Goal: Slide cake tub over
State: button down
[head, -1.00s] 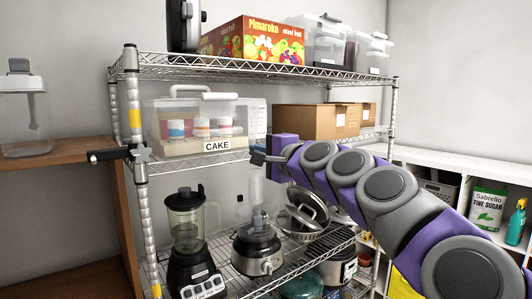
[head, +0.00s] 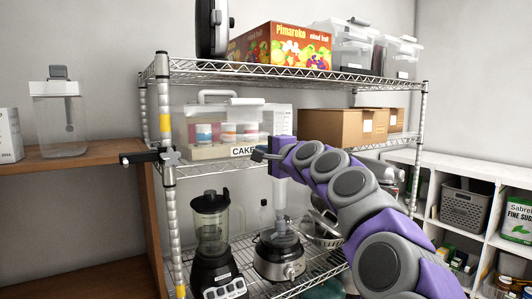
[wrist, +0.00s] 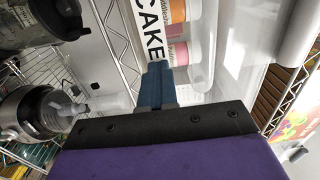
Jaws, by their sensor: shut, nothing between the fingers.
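The cake tub (head: 208,154) is a clear lidded box with a pale base, a white handle on top and a "CAKE" label on its front. It stands on the middle shelf near the left post, with several pastel cups inside. My gripper (head: 259,154) is shut and empty, in front of the tub's lower right part, and hides the end of the label. In the wrist view the shut fingers (wrist: 158,72) point at the tub's front (wrist: 225,70), close to the label. I cannot tell whether they touch it.
Brown cardboard boxes (head: 335,127) stand right of the tub on the same shelf. A blender (head: 211,235) and a food processor (head: 279,257) stand below. A black clamp-like bar (head: 150,157) sticks out at the rack's left post (head: 170,210).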

dwell(0.3)
jog(key=p+x, duration=0.3)
jog(key=x, duration=0.2)
jog(key=shift+w+a, duration=0.15)
jog(key=shift+w, duration=0.2)
jog(key=shift+p+x, duration=0.65)
jog(key=shift+x, duration=0.3)
jog(key=shift+s+a, duration=0.1)
